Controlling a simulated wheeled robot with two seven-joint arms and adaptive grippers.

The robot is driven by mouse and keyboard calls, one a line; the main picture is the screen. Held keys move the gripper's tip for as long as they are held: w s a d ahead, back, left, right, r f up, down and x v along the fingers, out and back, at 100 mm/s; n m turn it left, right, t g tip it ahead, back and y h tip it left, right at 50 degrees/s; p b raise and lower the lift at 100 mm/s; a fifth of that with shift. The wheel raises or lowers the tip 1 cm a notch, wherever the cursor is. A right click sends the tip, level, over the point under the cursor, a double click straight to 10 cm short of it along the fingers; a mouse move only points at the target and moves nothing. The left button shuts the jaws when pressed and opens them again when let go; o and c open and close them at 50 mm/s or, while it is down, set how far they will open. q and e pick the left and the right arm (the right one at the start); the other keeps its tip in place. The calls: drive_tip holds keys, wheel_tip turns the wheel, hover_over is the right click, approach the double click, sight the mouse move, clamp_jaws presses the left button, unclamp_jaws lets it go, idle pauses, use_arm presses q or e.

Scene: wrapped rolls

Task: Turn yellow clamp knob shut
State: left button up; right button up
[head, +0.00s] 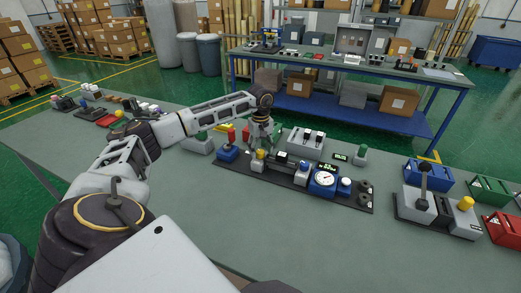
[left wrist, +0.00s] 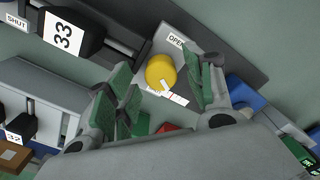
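The yellow clamp knob (left wrist: 160,70) shows in the left wrist view as a round cap with a white pointer mark at its lower edge. A label reading OPEN (left wrist: 177,41) lies just above it. Another white label (left wrist: 175,98) below it is too small to read. My left gripper (left wrist: 156,78) is open, its green-padded fingers on either side of the knob in that view; I cannot tell whether they touch it. In the head view the left gripper (head: 262,137) points down over the knob (head: 259,155) on a dark fixture board (head: 235,171). My right gripper is out of view.
The board also carries a round dial (head: 323,179) and a red-topped blue block (head: 228,150). A white slider box (head: 306,140) stands behind. A second yellow knob (head: 467,202) sits on a separate grey device at right. The bench front is clear.

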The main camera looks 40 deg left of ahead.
sight(260, 151)
use_arm(q)
drive_tip(key=shift+r, duration=0.1)
wheel_tip(260, 151, up, 12)
idle(1.0)
drive_tip(key=shift+s+f, duration=0.1)
drive_tip(key=shift+f, duration=0.1)
idle(0.4)
